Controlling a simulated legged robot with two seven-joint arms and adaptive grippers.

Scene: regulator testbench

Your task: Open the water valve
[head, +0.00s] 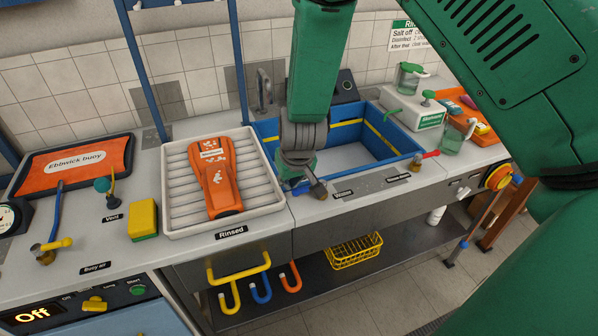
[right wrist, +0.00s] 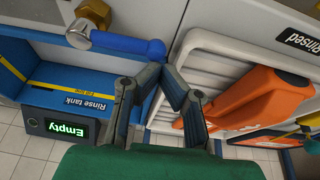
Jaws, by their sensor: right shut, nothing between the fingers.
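The likely water valve has a blue lever (head: 301,188) and a brass-grey body (head: 319,190), at the front edge of the blue rinse tank (head: 390,158). In the right wrist view the blue lever (right wrist: 130,46) points right from its round pivot. My right gripper (head: 288,181) hangs down over the counter close to the lever's free end and partly hides it. In the right wrist view my right gripper (right wrist: 165,72) is shut and empty, its fingertips just beside the lever end. I cannot tell whether they touch. My left gripper is out of view.
A ribbed white tray (head: 181,178) with an orange device (head: 215,175) stands left of the tank. A red-handled valve (head: 428,155) is at the tank's right front. The tank's display (right wrist: 67,130) reads Empty. A yellow sponge (head: 143,218) lies left of the tray.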

